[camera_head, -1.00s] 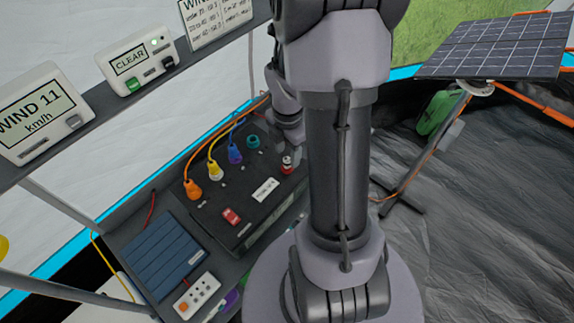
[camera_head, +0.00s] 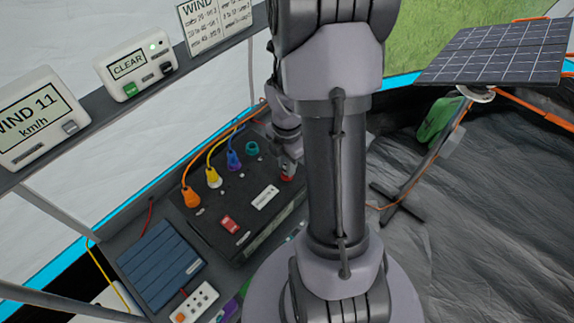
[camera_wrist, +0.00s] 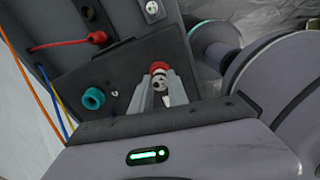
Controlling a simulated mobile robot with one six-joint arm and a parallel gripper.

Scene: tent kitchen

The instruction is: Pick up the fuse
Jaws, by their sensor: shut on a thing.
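The fuse (camera_wrist: 159,82) is a small pale cylinder with dark marks in the wrist view. A red round part (camera_wrist: 159,66) shows at its far end. My gripper (camera_wrist: 161,88) is shut on the fuse, with one grey finger on each side of it. In the head view my gripper (camera_head: 290,163) is at the right part of the black power box (camera_head: 216,243), just above a small red part (camera_head: 288,178). My fingers mostly hide the fuse there. I cannot tell whether the fuse is still seated in the box.
Orange (camera_head: 192,197), yellow (camera_head: 212,178) and blue (camera_head: 234,158) plugs with cables and a teal socket (camera_head: 252,148) line the box top. A red switch (camera_head: 229,223) sits nearer. A shelf with instruments (camera_head: 134,66) runs above left. A solar panel (camera_head: 500,52) stands right.

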